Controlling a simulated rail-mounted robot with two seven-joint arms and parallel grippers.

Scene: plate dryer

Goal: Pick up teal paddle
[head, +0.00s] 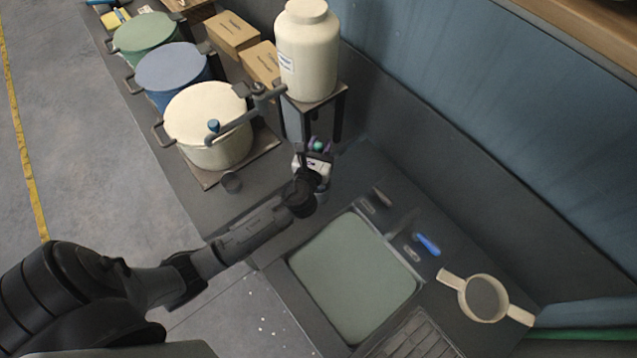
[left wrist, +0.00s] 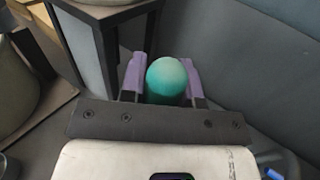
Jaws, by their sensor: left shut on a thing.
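The teal paddle (left wrist: 168,82) shows in the left wrist view as a rounded teal end. My left gripper (left wrist: 163,70) has its purple fingers on both sides of it and is shut on it. In the head view, the left gripper (head: 318,152) is beside the foot of a dark stand, and only a small teal patch shows between the fingers. The rest of the paddle is hidden. My right gripper is in neither view.
The dark stand (head: 339,112) carrying a cream jar (head: 308,55) is close to the left gripper. A cream pot (head: 207,118) stands to the left. A blue-handled tool (head: 428,245) and a two-handled strainer (head: 483,298) lie right of the green-grey panel (head: 352,275).

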